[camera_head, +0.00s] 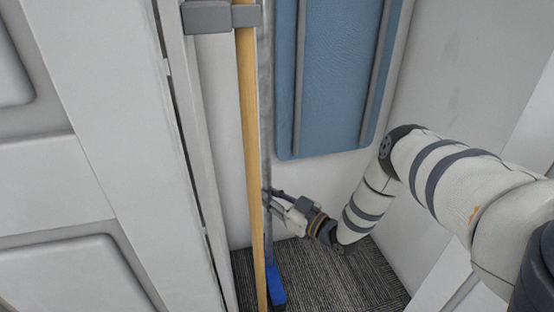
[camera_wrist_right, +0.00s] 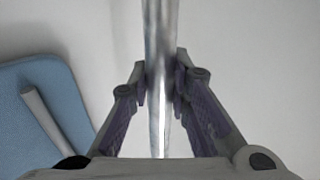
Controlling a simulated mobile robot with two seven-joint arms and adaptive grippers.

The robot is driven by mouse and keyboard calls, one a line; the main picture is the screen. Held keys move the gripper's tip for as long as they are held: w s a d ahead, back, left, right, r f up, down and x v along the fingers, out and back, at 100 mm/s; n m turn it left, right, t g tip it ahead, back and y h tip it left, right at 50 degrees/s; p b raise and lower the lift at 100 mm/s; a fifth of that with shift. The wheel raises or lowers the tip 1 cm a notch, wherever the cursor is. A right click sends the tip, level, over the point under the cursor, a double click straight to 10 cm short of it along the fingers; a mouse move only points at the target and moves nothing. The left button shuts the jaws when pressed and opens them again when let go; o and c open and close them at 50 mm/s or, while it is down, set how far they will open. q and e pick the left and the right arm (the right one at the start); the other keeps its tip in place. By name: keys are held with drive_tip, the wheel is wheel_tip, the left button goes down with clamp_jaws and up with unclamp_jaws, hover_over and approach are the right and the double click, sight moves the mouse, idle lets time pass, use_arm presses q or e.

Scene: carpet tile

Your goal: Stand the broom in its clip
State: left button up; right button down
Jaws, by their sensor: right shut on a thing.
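The broom has a long metallic grey handle (camera_head: 266,120) and a blue head (camera_head: 276,287) low by the floor. It stands close to upright just right of a wooden pole. My right gripper (camera_head: 272,198) is shut around the lower part of the handle. In the right wrist view the handle (camera_wrist_right: 161,60) runs between the two fingers. A grey clip (camera_head: 207,17) is at the top left on the wall, with a smaller grey part across the wooden pole. Whether the broom handle touches the clip cannot be told. My left gripper is not in view.
The wooden pole (camera_head: 249,130) stands in front of the handle and partly hides it. A blue padded panel (camera_head: 335,80) hangs on the back wall, and it also shows in the right wrist view (camera_wrist_right: 60,90). White cabinet panels fill the left. Dark carpet (camera_head: 345,282) lies below.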

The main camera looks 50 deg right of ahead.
drive_tip(key=w+a, duration=0.2)
drive_tip(key=a, duration=0.1)
drive_tip(key=w+a+f, duration=0.1)
drive_tip(key=shift+a, duration=0.4)
drive_tip(key=shift+r, duration=0.1)
idle(0.5)
drive_tip(key=c, duration=1.4)
unclamp_jaws()
drive_tip(key=s, duration=0.8)
drive_tip(key=s+d, duration=0.1)
drive_tip(key=s, duration=0.3)
drive_tip(key=shift+f, duration=0.35)
